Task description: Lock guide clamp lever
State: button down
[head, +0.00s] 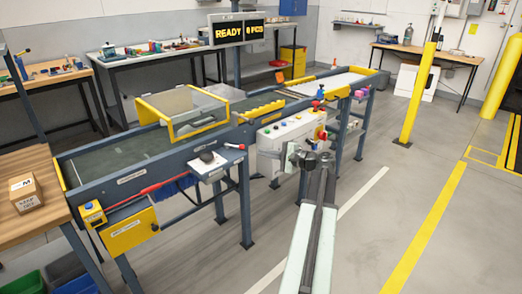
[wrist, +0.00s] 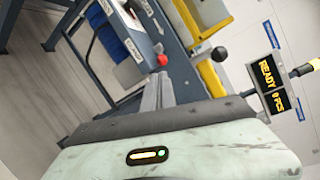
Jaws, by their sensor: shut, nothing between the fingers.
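In the head view a red-tipped lever (head: 241,147) and a black knob (head: 207,156) are at a small white side plate on the conveyor. In the wrist view a red knob (wrist: 162,60) is just beyond my fingertips, and a black ball knob (wrist: 219,54) stands by the yellow guard. My gripper (head: 310,157) is shut and empty, in front of the control box in the head view. Its closed fingers (wrist: 157,92) point toward the conveyor side in the wrist view, apparently short of the red knob.
The conveyor (head: 100,170) has a yellow-framed guard (head: 180,110) and a long red handle (head: 155,188). A white control box (head: 285,138) with buttons is behind my gripper. A cardboard box (head: 25,193) sits on the left table. The floor at right is open around a yellow post (head: 418,95).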

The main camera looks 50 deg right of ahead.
jog(key=shift+s+a, duration=0.1)
jog(key=shift+s, duration=0.1)
jog(key=d+n+t+h+b, duration=0.1)
jog(key=n+b, duration=0.1)
jog(key=d+n+t+h+b, duration=0.1)
jog(key=n+h+b, duration=0.1)
jog(key=d+n+t+h+b, duration=0.1)
jog(key=n, duration=0.1)
jog(key=shift+d+r+b, duration=0.1)
jog(key=shift+r+b, duration=0.1)
jog(key=shift+b, duration=0.2)
